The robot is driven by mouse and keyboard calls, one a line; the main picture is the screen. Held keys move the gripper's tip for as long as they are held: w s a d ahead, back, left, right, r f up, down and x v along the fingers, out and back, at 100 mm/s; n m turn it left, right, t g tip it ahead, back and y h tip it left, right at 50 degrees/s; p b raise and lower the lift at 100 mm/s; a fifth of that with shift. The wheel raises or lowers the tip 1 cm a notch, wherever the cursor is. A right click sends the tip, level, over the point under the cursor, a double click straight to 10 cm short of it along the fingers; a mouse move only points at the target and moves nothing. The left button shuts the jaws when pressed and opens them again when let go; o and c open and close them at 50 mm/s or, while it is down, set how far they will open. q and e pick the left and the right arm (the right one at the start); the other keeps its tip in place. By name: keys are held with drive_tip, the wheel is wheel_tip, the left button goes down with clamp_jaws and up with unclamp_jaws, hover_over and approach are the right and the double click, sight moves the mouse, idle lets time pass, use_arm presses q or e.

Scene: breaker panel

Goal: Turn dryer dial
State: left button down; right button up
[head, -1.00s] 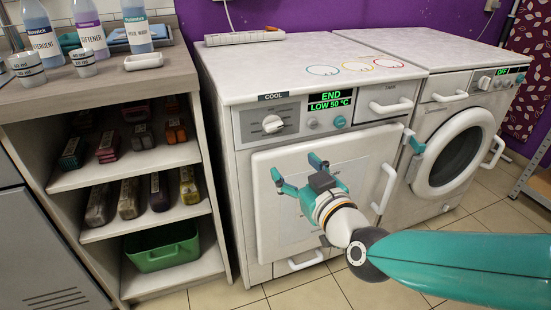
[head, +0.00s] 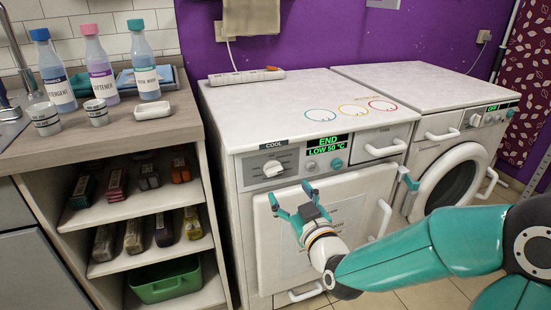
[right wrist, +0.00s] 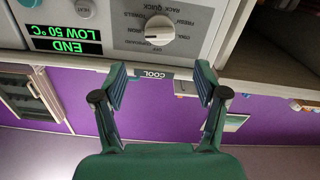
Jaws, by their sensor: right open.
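The dryer dial (head: 272,168) is a white round knob on the dryer's (head: 306,83) control panel, left of the green-lit display (head: 328,145) reading END, LOW 50°C. In the right wrist view the picture is upside down; the dial (right wrist: 159,30) shows beyond my fingertips, with a printed ring of settings around it. My right gripper (head: 290,193) is open and empty, in front of the dryer door and below the dial, apart from it. Its two fingers (right wrist: 161,76) also show spread in the right wrist view. My left gripper is not in view.
A washer (head: 445,155) stands to the right of the dryer. A shelf unit (head: 105,213) with bottles on top stands to the left. The white door handle (head: 385,215) sticks out to the right of my right gripper. A power strip (head: 246,76) lies on the dryer's back edge.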

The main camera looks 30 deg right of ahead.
sight(275, 172)
drive_tip(key=p+x, duration=0.1)
drive_tip(key=x, duration=0.8)
drive_tip(key=shift+w, duration=0.35)
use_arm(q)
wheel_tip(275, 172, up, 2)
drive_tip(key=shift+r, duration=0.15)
use_arm(e)
drive_tip(key=shift+f, duration=0.1)
drive_tip(key=c, duration=1.1)
